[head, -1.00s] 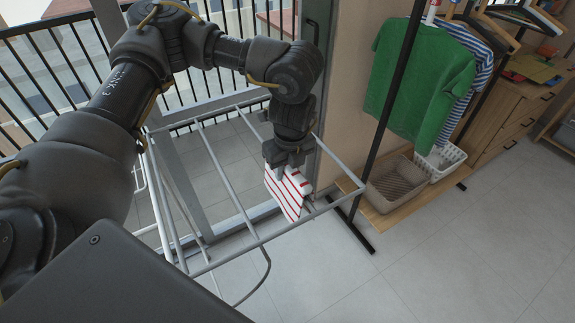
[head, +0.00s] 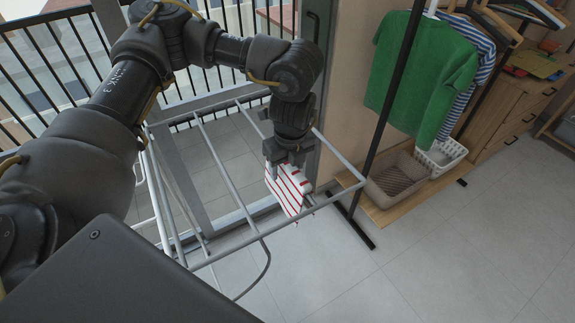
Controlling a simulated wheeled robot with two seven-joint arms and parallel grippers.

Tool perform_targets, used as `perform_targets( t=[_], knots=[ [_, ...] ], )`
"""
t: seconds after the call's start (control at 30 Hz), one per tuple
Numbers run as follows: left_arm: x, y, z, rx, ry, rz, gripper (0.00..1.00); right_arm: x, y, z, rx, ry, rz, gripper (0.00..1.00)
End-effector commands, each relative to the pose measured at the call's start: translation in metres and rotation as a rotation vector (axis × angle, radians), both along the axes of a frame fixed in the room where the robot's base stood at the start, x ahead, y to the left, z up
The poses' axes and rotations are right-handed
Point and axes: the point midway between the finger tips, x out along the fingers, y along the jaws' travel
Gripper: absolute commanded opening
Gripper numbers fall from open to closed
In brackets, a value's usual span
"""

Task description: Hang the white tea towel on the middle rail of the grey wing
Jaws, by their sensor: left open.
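The tea towel (head: 288,194) is white with red stripes. It hangs in the right part of the grey wing (head: 222,257), apparently over a rail there; the gripper hides its top, so I cannot tell how it sits on the rail. My left gripper (head: 285,171) points down right at the towel's top edge, with its jaws open. Whether the fingers still touch the cloth is hard to see. A bare inner rail (head: 228,182) of the wing runs to the left of the towel. My right gripper is not in view.
A green shirt (head: 424,78) and a striped one hang on a black-posted rack to the right. A beige basket (head: 397,180) and a white basket (head: 440,157) stand on its low wooden shelf. A black railing (head: 60,65) is behind. Floor at lower right is clear.

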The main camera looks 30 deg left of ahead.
Motion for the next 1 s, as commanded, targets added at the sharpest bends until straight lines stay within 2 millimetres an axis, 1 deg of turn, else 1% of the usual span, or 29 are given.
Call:
perform_targets(
  t=[0.17,0.27,0.37,0.6,0.7,0.83,1.0],
  knots=[
    [0.0,0.0,0.002,-0.001,-0.001,0.0,0.57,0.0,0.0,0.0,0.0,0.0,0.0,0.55],
    [0.0,-0.001,0.01,0.0,-0.002,0.0,0.57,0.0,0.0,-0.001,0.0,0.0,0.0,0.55],
    [-0.001,-0.003,0.026,0.0,-0.006,-0.001,0.57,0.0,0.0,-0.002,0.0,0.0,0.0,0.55],
    [-0.004,-0.007,0.074,0.001,-0.005,0.0,0.57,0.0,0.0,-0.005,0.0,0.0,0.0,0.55],
    [-0.006,-0.009,0.089,0.001,-0.003,0.0,0.57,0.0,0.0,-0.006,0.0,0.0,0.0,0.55],
    [-0.007,-0.01,0.102,0.001,-0.002,0.0,0.57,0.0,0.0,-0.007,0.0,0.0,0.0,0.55],
    [-0.008,-0.011,0.107,0.001,0.001,0.0,0.57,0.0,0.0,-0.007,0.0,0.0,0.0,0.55]
  ],
)
